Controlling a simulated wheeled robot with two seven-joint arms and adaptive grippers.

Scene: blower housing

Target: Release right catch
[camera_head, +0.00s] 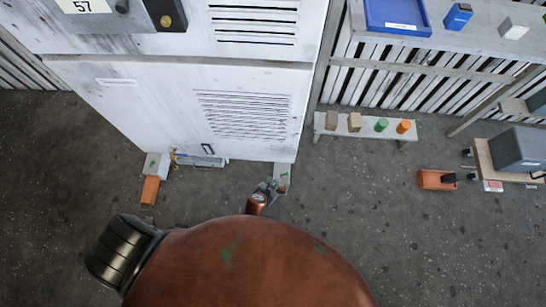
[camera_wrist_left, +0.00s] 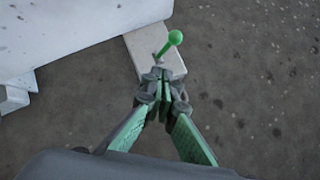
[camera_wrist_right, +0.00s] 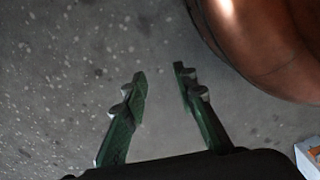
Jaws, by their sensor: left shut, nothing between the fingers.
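The right catch is a green ball-ended lever on a pale block (camera_head: 283,172) at the right foot of the white cabinet (camera_head: 180,110). In the left wrist view, the green lever (camera_wrist_left: 174,38) stands tilted on the block (camera_wrist_left: 141,46). My left gripper (camera_head: 273,187) is beside this block; its fingertips (camera_wrist_left: 160,76) are together, empty, just in front of the lever's base. I cannot tell whether they touch it. My right gripper (camera_wrist_right: 158,72) is open and empty over bare floor; I cannot make it out in the head view.
A similar block (camera_head: 156,164) with a green mark stands at the cabinet's left foot, by an orange block (camera_head: 150,190). A low bench (camera_head: 345,131) holds small coloured pieces. An orange bin (camera_head: 436,180) is at right. The floor between is clear.

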